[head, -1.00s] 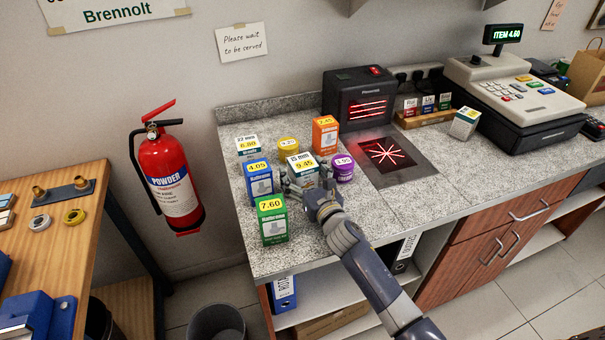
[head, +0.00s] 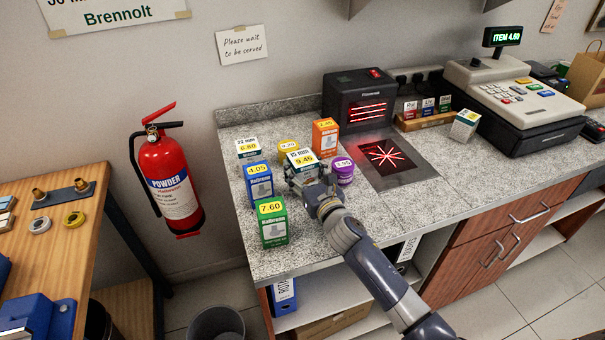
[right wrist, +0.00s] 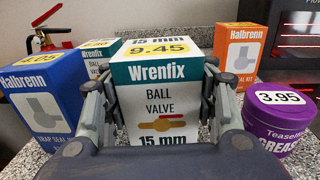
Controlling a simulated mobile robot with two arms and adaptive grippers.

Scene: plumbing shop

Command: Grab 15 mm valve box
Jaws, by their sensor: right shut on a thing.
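The 15 mm valve box (head: 301,158) is white and teal with a yellow 9.45 price label, among other goods on the counter. The right wrist view shows its front (right wrist: 158,98), marked Wrenfix ball valve 15 mm. My right gripper (head: 304,176) is shut on this box, with one finger on each side of it. In the right wrist view the fingers (right wrist: 160,110) press at its left and right faces. The box stands upright; its lower part is hidden by the gripper. My left gripper is not in view.
Close around stand a blue box (head: 258,182), a green box (head: 272,223), an orange box (head: 325,138), a purple tub (head: 343,171), a yellow tub (head: 288,149) and a 22 mm box (head: 247,149). The scanner (head: 358,100) and till (head: 515,90) stand right. Counter is clear at front right.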

